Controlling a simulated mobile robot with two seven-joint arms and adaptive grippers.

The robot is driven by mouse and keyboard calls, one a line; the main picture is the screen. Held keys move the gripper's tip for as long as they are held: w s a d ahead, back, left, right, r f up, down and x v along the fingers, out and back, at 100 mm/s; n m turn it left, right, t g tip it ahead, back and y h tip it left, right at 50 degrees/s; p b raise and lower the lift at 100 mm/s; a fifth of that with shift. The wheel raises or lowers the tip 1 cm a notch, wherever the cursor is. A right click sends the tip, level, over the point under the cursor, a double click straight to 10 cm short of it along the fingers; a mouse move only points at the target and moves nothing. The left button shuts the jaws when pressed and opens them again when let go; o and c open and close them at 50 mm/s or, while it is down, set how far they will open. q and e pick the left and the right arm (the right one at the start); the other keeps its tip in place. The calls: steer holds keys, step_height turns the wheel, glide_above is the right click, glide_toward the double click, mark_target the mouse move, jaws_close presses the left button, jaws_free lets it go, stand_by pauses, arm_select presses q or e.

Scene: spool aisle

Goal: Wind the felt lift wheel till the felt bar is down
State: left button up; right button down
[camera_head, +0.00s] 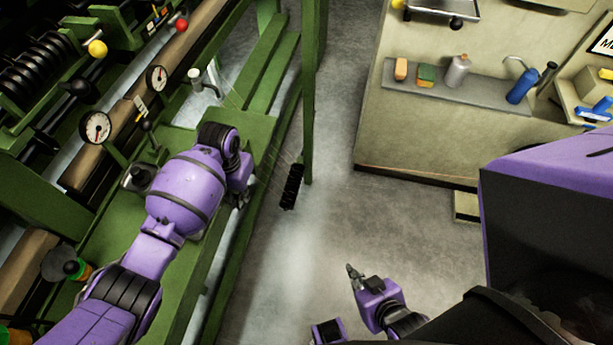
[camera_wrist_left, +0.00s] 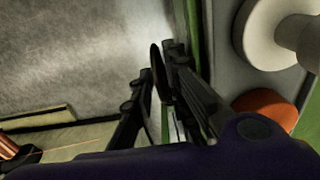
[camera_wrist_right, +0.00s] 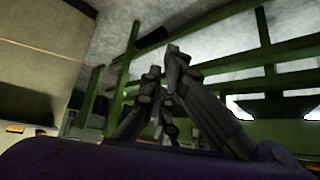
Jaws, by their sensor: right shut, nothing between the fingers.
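My left gripper (camera_head: 243,196) is at the outer edge of the green machine, partly hidden by its own purple arm. In the left wrist view, a dark round disc, seen nearly edge-on, stands between the black fingers; it looks like the felt lift wheel (camera_wrist_left: 158,72). The left fingers (camera_wrist_left: 160,92) lie close against both sides of it. The wheel is hidden in the head view. I cannot pick out the felt bar for sure. My right gripper (camera_head: 354,272) is shut and empty over the open floor; its fingertips also meet in the right wrist view (camera_wrist_right: 162,72).
The green machine frame (camera_head: 270,75) carries gauges (camera_head: 96,127) and knobs at the left. A black brush (camera_head: 291,187) is by a green post. A bench (camera_head: 440,145) with bottles and sponges stands at the back right.

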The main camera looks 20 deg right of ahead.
steer(key=shift+w+r, duration=0.15)
steer(key=shift+w, duration=0.1)
arm_select(q)
steer(key=shift+r, duration=0.1)
jaws_close()
arm_select(e)
steer(key=shift+d, duration=0.25)
